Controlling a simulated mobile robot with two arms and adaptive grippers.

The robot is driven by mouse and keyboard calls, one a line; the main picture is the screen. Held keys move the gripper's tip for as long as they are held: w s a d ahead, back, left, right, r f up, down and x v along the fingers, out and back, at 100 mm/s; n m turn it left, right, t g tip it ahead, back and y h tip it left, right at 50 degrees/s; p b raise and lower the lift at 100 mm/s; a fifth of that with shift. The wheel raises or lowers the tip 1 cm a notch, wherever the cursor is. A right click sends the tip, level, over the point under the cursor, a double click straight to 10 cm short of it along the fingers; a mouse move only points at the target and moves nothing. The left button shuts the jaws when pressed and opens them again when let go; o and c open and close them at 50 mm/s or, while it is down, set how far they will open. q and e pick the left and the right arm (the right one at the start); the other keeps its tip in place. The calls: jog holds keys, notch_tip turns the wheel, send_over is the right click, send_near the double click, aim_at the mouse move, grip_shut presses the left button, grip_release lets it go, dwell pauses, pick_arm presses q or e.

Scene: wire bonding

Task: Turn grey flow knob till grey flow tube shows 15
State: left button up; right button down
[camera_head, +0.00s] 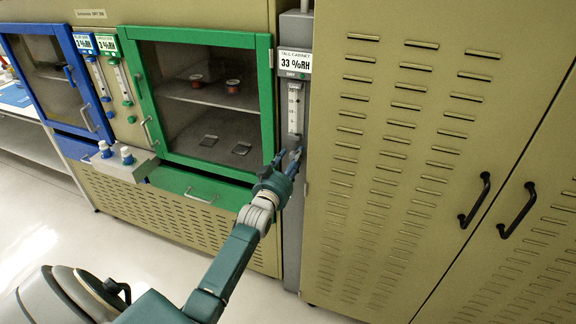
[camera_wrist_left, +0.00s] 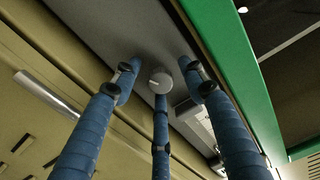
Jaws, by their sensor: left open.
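The grey flow tube (camera_head: 294,108) is a clear scaled column on the narrow grey panel, below a 33 %RH display (camera_head: 295,62). The scale is too small to read. My left gripper (camera_head: 288,160) is at the panel just below the tube and covers the knob in the head view. In the left wrist view the round grey flow knob (camera_wrist_left: 160,82) with a white mark faces me. The three blue fingers of my left gripper (camera_wrist_left: 160,75) are open and spread around it. Whether any finger touches it is unclear. My right gripper is not in view.
A green-framed cabinet door (camera_head: 272,90) stands close on the left of the panel. A tall tan cabinet (camera_head: 380,180) with black handles is on the right. Blue and green flow tubes (camera_head: 119,84) are farther left, above a small box with two blue-and-white bottles (camera_head: 127,156).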

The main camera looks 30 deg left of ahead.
pick_arm(q)
jog(key=v, duration=1.1)
jog(key=shift+s, duration=0.35)
jog(key=shift+d, duration=0.15)
jog(key=s+d+f+m+g+h, duration=0.1)
jog(key=s+d+f+g, duration=0.2)
jog(key=f, duration=0.9)
jog(key=s+d+f+g+h, duration=0.1)
jog(key=s+d+f+g, duration=0.15)
jog(key=f, duration=0.95)
jog(key=s+d+f+g+h, duration=0.1)
jog(key=s+d+f+g, duration=0.15)
jog(key=s+f, duration=0.35)
jog(key=s+d+f+g, duration=0.1)
jog(key=s+d+f, duration=0.25)
jog(key=f, duration=0.55)
jog(key=s+d+f+m+g, duration=0.1)
jog(key=s+f, duration=0.4)
jog(key=s, duration=0.6)
jog(key=s+d+f+m+g, duration=0.1)
jog(key=s+f+g, duration=0.3)
jog(key=s, duration=0.8)
jog(key=s+d+f+g+h, duration=0.1)
jog(key=s+d+f+g, duration=0.1)
jog(key=s+f, duration=0.6)
jog(key=s+d, duration=0.1)
jog(key=s, duration=0.3)
jog(key=shift+f+m+g, duration=0.25)
jog(key=shift+m+g, duration=0.05)
jog(key=shift+m, duration=0.1)
